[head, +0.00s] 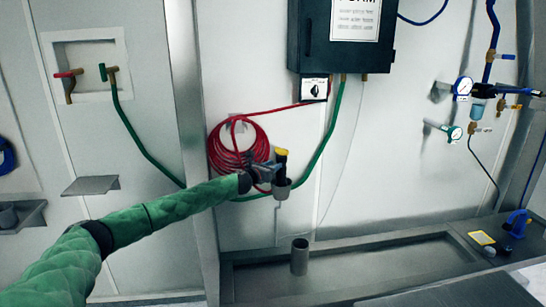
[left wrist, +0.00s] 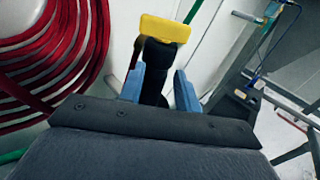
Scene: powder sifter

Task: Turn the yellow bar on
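The yellow bar (head: 281,151) sits on top of a dark upright fitting by the back wall, just right of the red hose coil. In the left wrist view, the yellow bar (left wrist: 165,29) lies crosswise at the top of the black body (left wrist: 156,72), beyond my fingertips. My left gripper (head: 270,172) is at this fitting, below the bar. Its two blue fingers (left wrist: 160,88) are apart, one on each side of the black body. I cannot tell whether they touch it. The lower part of the body is hidden behind the gripper. My right gripper is not in view.
A red hose coil (head: 228,150) hangs close to the left gripper. A green hose (head: 326,147) runs down beside it from a dark wall box (head: 340,60). A metal trough (head: 390,262) lies below, with an upright metal cylinder (head: 299,257). Gauges (head: 463,86) are on the right wall.

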